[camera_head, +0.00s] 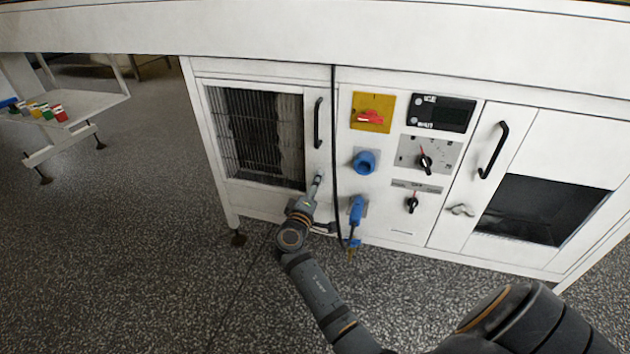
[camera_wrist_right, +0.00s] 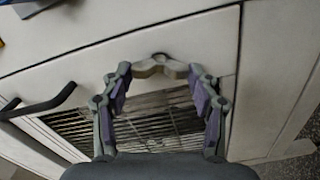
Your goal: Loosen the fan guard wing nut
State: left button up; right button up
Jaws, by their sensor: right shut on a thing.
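The fan guard (camera_head: 254,137) is a dark grille in a white door at the left of the cabinet. My right gripper (camera_head: 318,180) is at the lower right of this door, below its black handle. In the wrist view, the wing nut (camera_wrist_right: 160,66), a pale two-winged piece, sits between the tips of my right gripper (camera_wrist_right: 160,74), which is shut on it. The grille (camera_wrist_right: 135,122) shows behind the fingers. In the head view the gripper hides the nut. My left gripper is not in view.
A black handle (camera_head: 318,122) is above the gripper; a black cable (camera_head: 334,150) hangs close to its right. Blue connectors (camera_head: 365,162) and switches are farther right. Another wing nut (camera_head: 461,209) is on the right door. The floor in front is clear.

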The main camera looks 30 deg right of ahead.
jog(key=n+p, duration=0.2)
jog(key=n, duration=0.1)
jog(key=shift+n, duration=0.3)
dwell(0.5)
jog(key=o, duration=1.1)
jog(key=shift+w, duration=0.1)
jog(key=shift+o, duration=0.2)
jog(key=shift+f, duration=0.1)
